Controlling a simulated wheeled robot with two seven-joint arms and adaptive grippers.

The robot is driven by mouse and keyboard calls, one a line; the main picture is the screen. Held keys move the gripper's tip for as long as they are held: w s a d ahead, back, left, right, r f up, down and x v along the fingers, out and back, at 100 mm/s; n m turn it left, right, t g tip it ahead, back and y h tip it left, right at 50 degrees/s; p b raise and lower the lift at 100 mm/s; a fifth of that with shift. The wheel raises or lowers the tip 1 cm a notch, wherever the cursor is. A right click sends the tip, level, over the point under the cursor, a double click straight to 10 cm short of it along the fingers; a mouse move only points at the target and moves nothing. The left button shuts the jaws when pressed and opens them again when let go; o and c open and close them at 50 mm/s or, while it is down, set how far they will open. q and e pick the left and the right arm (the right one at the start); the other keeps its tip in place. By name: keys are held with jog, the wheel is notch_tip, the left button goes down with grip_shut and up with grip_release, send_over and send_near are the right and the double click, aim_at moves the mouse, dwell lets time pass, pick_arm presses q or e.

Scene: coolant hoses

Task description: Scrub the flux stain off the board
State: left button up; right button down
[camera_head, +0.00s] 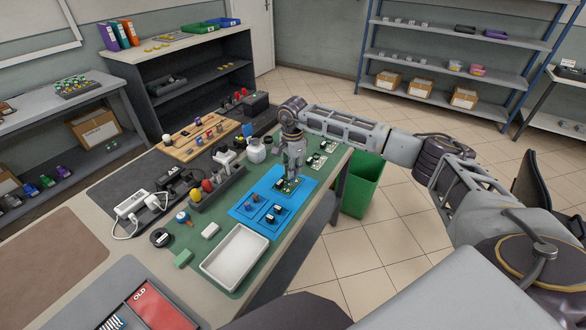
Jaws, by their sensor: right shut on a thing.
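A small green circuit board (284,187) lies in the far part of the blue tray (242,211) on the green mat. My right gripper (292,176) points down right over this board, with its fingertips at or just above it. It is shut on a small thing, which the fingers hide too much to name. Part of the board is hidden by the gripper, and I cannot make out the flux stain. Two more compartments of the blue tray hold small dark parts. My left gripper is out of view.
An empty white tray (236,257) stands at the near edge of the green mat. A dark holder with red and yellow knobs (216,187), a white bottle (256,151) and other boards (318,159) stand around the blue tray. A green bin (362,186) stands on the floor.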

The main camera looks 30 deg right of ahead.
jog(key=shift+s+a, duration=0.15)
jog(key=shift+a, duration=0.1)
jog(key=shift+w+d, duration=0.3)
jog(key=shift+d, duration=0.15)
dwell(0.7)
jog(key=shift+s+a, duration=0.3)
jog(key=shift+a, duration=0.15)
dwell(0.5)
jog(key=shift+w+d, duration=0.3)
jog(key=shift+d, duration=0.15)
dwell(0.5)
jog(key=shift+s+a, duration=0.3)
jog(key=shift+a, duration=0.15)
dwell(0.4)
jog(key=shift+w+d+b, duration=0.3)
jog(key=shift+d, duration=0.15)
dwell(0.5)
jog(key=shift+r+p, duration=0.85)
jog(key=shift+r, duration=0.65)
jog(key=shift+s, duration=0.1)
